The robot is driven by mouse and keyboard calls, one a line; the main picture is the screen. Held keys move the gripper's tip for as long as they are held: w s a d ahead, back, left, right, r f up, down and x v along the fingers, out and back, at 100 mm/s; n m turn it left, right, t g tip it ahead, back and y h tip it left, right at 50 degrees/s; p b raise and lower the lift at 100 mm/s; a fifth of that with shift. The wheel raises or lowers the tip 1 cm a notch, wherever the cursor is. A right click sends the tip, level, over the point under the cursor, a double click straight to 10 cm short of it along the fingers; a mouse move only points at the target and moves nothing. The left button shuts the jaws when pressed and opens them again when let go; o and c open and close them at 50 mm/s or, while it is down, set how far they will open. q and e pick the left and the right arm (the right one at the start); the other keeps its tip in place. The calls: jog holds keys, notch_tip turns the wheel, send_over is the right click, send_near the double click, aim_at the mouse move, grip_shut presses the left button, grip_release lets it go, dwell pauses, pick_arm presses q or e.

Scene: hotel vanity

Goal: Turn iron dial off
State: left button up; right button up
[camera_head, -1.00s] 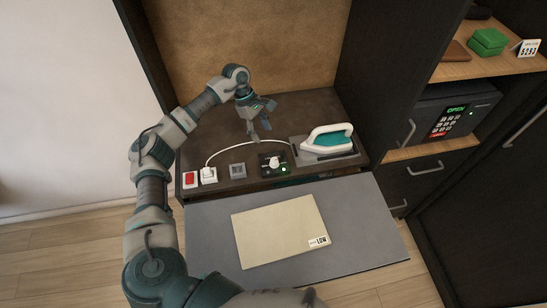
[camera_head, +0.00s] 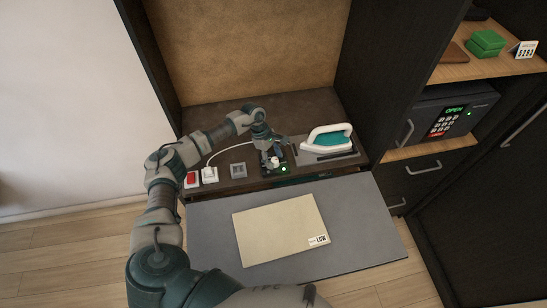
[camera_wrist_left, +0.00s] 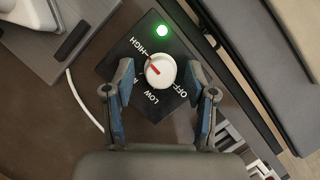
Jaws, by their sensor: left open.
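The white iron dial (camera_wrist_left: 160,71) sits on a black panel (camera_wrist_left: 130,47) marked HIGH, LOW and OFF. Its red mark points to the upper left in the wrist view, near HIGH and away from OFF. A green light (camera_wrist_left: 162,31) is lit on the panel. My left gripper (camera_wrist_left: 161,80) is open, with one finger on each side of the dial; I cannot tell whether they touch it. In the head view the gripper (camera_head: 272,157) partly covers the panel. My right gripper is out of view.
Left of the panel are a grey box (camera_head: 238,171), a white plug (camera_head: 209,174) with a cord, and a red switch (camera_head: 192,180). A beige folder marked LOW (camera_head: 275,230) lies on the grey pull-out board (camera_head: 370,225) in front. A dark cabinet wall rises at the right.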

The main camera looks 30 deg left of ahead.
pick_arm(q)
grip_shut()
